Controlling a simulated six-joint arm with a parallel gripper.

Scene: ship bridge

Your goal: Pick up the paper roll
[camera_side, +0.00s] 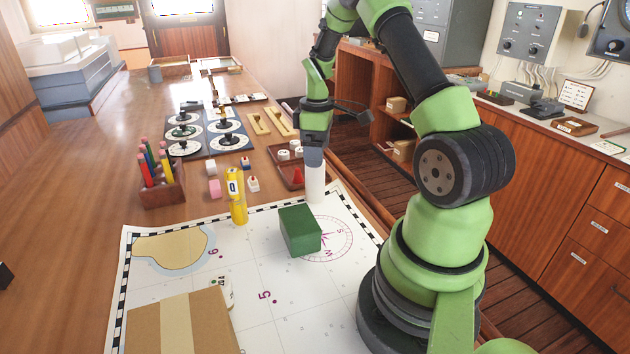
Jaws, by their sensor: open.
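The paper roll (315,186) is a white cylinder standing upright near the far right edge of the white chart (262,320). My gripper (313,158) points down directly over it, with its grey fingers at the roll's top end. My gripper is open. I cannot tell from this side whether the fingers are around the top of the roll or just above it. The roll's lower part is in plain sight.
A green block (300,232) stands just in front of the roll. A red-brown tray (288,168) with small items lies behind it. A yellow cylinder (237,200), a pencil holder (162,186) and a cardboard box (180,325) stand to the left.

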